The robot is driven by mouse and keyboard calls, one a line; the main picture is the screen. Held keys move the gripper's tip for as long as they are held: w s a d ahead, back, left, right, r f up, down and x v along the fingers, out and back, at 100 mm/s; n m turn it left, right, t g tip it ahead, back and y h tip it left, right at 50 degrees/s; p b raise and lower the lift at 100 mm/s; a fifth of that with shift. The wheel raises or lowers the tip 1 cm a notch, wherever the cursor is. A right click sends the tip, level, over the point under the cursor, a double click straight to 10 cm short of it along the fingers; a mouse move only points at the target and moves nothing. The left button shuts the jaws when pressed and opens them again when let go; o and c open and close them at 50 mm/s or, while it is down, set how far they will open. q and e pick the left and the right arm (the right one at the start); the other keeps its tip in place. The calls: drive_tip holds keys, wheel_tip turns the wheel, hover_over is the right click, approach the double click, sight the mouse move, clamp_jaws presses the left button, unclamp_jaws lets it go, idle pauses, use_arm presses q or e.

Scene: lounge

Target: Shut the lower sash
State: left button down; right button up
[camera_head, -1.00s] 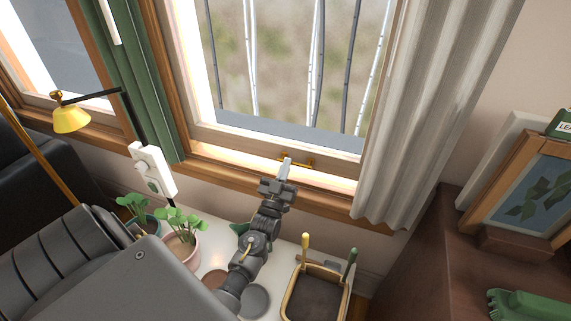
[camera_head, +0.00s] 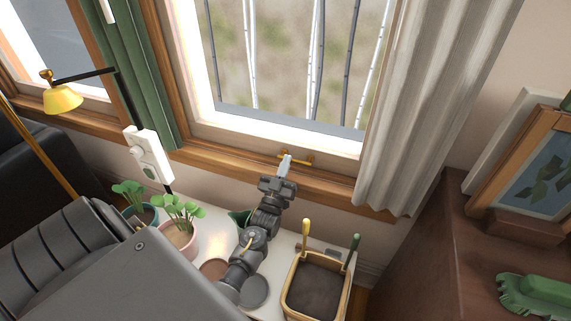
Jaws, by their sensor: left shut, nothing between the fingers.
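The lower sash (camera_head: 225,136) is a pale frame in the wooden window, with its bottom rail down at the sill. I see no clear gap under the rail. A small brass handle (camera_head: 310,162) sits at the middle of the rail. My left gripper (camera_head: 286,160) is shut and empty, its fingertips at the handle and overlapping it in the view; whether they touch it I cannot tell. My right gripper is not in view.
A pale curtain (camera_head: 405,130) hangs at the window's right, a green one (camera_head: 140,70) at its left. Below stand potted plants (camera_head: 180,235) and a square planter (camera_head: 320,285) with upright tool handles. A yellow lamp (camera_head: 62,98) is at left, a brown cabinet (camera_head: 430,250) at right.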

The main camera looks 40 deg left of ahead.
use_arm(q)
drive_tip(key=shift+f, duration=0.1)
